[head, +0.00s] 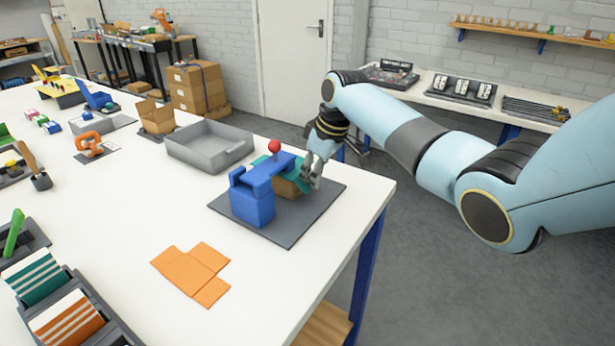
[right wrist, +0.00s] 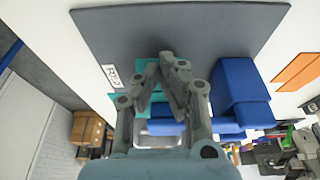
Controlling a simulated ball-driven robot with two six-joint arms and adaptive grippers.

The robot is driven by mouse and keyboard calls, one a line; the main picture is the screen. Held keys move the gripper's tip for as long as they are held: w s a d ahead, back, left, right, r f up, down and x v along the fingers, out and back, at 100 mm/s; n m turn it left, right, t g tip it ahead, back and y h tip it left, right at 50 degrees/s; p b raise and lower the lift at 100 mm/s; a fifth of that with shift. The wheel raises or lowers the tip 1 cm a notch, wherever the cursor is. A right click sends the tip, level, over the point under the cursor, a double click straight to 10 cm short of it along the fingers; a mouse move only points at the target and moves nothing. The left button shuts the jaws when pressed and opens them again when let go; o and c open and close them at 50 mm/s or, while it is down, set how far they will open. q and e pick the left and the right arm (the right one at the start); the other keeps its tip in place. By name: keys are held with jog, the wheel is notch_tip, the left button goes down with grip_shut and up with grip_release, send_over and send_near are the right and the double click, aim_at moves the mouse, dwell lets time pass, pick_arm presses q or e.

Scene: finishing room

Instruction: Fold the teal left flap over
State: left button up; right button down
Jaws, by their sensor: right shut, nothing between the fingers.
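A teal piece (head: 262,160) shows behind the blue fixture (head: 252,205) on the dark grey mat (head: 322,200); I take it for the flap, but most of it is hidden. In the right wrist view teal (right wrist: 122,72) shows beside and behind my fingers. A brown part (head: 286,188) sits under the fixture's blue arm. My right gripper (head: 312,180) points down at the right side of the fixture; it is shut and empty, and its fingers (right wrist: 158,68) overlap the teal in the wrist view. I cannot tell whether they touch it. My left gripper is not in view.
A red ball knob (head: 274,146) stands by the fixture. A grey tray (head: 210,146) is behind it, left. A flat orange piece (head: 192,270) lies in front. The table's right edge (head: 372,220) is close to the mat. White table between the mat and orange piece is clear.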

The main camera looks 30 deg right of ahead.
jog(key=shift+w+f, duration=0.1)
jog(key=shift+f, duration=0.1)
dwell(0.4)
jog(key=shift+w+a+f, duration=0.1)
jog(key=shift+f, duration=0.1)
jog(key=shift+w, duration=0.1)
dwell(0.3)
jog(key=shift+w+a+b, duration=0.1)
jog(key=shift+b, duration=0.2)
dwell(0.3)
